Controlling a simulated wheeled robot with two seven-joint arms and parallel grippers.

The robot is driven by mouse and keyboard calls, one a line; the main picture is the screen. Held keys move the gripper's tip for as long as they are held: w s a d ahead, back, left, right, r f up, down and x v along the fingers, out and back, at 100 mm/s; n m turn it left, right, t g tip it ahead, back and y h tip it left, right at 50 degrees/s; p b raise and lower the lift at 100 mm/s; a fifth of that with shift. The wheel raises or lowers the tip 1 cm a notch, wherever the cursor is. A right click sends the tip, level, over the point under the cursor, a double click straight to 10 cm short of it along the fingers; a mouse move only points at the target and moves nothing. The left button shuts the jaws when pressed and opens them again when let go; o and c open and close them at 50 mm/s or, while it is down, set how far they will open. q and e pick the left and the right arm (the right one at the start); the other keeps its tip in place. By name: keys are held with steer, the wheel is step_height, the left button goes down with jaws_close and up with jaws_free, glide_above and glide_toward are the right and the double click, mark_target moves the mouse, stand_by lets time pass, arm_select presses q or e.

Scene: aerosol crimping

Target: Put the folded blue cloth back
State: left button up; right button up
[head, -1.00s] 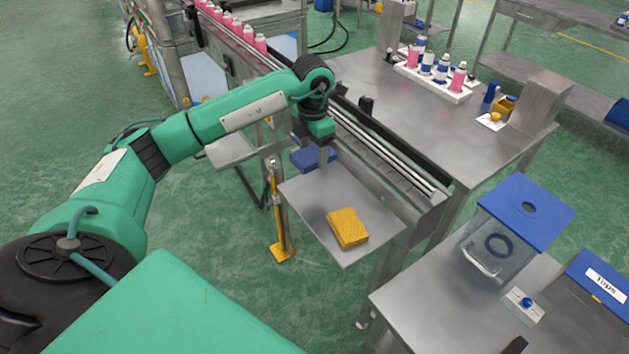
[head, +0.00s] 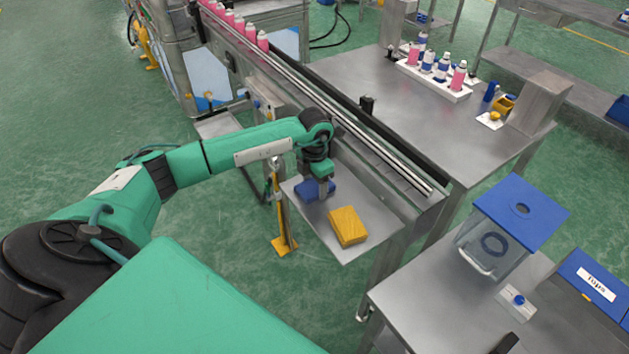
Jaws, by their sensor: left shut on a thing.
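The folded blue cloth (head: 311,191) is at the far left part of a small metal shelf (head: 357,250) beside the conveyor. My left gripper (head: 324,190) points down and is shut on the blue cloth. The gripper and wrist hide part of the cloth. I cannot tell whether the cloth touches the shelf or is just above it. My right gripper is not in view.
A folded yellow cloth (head: 347,226) lies on the same shelf, close to the blue one. The conveyor rail (head: 385,160) runs along the shelf's far side. A blue-lidded clear box (head: 497,236) stands on the table at the right.

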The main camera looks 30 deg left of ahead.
mark_target(315, 185)
arm_select(q)
steer(key=shift+f, duration=0.1)
steer(key=o, duration=0.5)
steer(key=shift+f, duration=0.1)
steer(key=o, duration=0.5)
steer(key=shift+r, duration=0.4)
steer(key=shift+r+b, duration=1.9)
steer(key=shift+r, duration=3.95)
